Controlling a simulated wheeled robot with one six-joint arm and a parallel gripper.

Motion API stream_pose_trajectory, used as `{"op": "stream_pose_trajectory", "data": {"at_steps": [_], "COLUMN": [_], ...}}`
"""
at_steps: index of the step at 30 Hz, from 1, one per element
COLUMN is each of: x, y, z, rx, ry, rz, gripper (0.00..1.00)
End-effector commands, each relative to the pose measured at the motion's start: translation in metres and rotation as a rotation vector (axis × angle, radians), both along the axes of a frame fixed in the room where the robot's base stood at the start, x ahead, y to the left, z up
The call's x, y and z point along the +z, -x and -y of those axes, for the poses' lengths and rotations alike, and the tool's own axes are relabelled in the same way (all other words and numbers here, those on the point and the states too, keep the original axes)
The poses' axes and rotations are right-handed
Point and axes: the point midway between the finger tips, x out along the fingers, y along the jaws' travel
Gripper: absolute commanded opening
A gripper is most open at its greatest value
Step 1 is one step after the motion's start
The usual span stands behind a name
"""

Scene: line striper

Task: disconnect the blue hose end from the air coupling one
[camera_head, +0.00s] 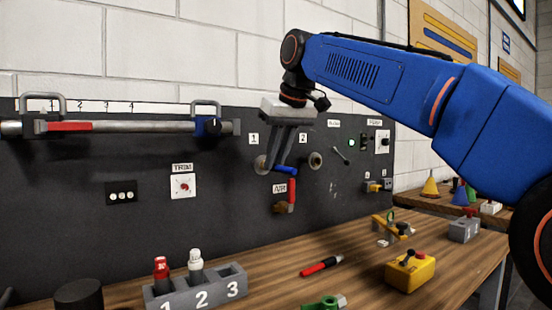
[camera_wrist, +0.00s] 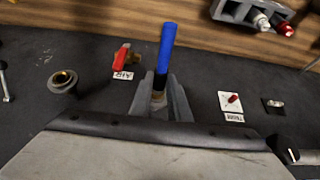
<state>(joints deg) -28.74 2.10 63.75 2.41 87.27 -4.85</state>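The blue hose end (camera_wrist: 166,45) points away from the panel between my finger tips in the wrist view. It has a dark collar and brass at its base, and its blue part shows in the head view (camera_head: 286,169). My gripper (camera_wrist: 161,84) is at the panel with one finger on each side of the collar, and looks shut on it; in the head view it is below label 1 (camera_head: 275,165). Coupling one (camera_head: 260,163) is mostly hidden behind my fingers. Whether the hose end is seated in it cannot be seen.
Coupling two (camera_head: 315,160) is an empty ring to the right. The red AIR valve handle (camera_head: 291,194) is close below my gripper. A long bar tool (camera_head: 120,127) is at the panel's upper left. The bench (camera_head: 285,262) carries a numbered block (camera_head: 215,284) and a yellow box (camera_head: 410,273).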

Motion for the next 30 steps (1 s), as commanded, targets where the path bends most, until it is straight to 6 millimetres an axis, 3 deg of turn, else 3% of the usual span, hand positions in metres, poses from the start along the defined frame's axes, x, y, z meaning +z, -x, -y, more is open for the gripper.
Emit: {"op": "stream_pose_trajectory", "data": {"at_steps": [30], "x": [0.000], "y": [0.011], "z": [0.007], "rx": [0.000], "ry": [0.000], "rz": [0.000], "gripper": [0.00]}}
